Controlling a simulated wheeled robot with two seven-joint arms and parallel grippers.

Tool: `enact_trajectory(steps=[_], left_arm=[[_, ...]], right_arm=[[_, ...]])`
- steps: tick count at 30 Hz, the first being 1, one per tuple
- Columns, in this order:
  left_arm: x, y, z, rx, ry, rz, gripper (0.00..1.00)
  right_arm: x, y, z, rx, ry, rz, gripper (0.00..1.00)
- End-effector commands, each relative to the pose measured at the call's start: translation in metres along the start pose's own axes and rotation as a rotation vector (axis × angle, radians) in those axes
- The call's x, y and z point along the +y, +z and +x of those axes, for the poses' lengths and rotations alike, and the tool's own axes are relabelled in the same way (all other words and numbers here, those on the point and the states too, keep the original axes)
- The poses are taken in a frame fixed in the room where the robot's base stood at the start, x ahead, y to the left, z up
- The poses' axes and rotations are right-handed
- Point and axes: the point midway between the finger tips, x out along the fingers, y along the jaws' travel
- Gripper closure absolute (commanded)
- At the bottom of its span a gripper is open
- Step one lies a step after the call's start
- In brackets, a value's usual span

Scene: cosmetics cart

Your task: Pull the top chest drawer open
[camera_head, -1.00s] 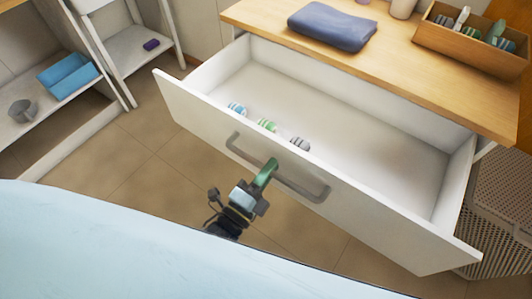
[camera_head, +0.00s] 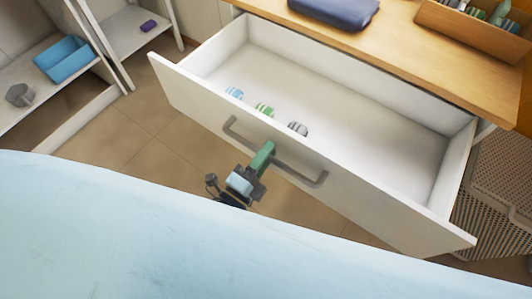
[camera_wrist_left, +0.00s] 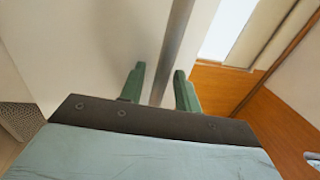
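The top chest drawer (camera_head: 310,165) is white and stands well out from the chest. Its grey bar handle (camera_head: 313,179) runs across the front. My left gripper (camera_head: 265,150), with green fingers, is at the middle of this handle. The exact contact is hard to see. My right gripper is not in view.
Several small striped items (camera_head: 264,110) lie in the drawer. A blue folded cloth or pouch (camera_head: 335,10) and a wooden box (camera_head: 475,30) stand on the chest top. A perforated basket (camera_head: 495,190) is at right, shelves with a blue container (camera_head: 65,60) at left. Tiled floor (camera_head: 150,125) is clear.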

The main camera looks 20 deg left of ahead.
Motion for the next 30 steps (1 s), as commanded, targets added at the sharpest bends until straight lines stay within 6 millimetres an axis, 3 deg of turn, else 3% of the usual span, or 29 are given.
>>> enact_trajectory(steps=[5,19,24,30], left_arm=[[0.001,0.000,-0.018,-0.001,0.004,-0.001,0.67],[0.001,0.000,-0.115,0.000,0.004,-0.001,0.67],[0.000,0.000,-0.131,0.000,0.002,0.000,0.67],[0.000,0.000,-0.134,0.001,0.000,0.000,0.67]], right_arm=[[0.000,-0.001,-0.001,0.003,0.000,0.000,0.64],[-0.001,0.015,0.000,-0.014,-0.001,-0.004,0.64],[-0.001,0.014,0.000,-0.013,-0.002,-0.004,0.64],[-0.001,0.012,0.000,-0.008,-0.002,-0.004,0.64]])
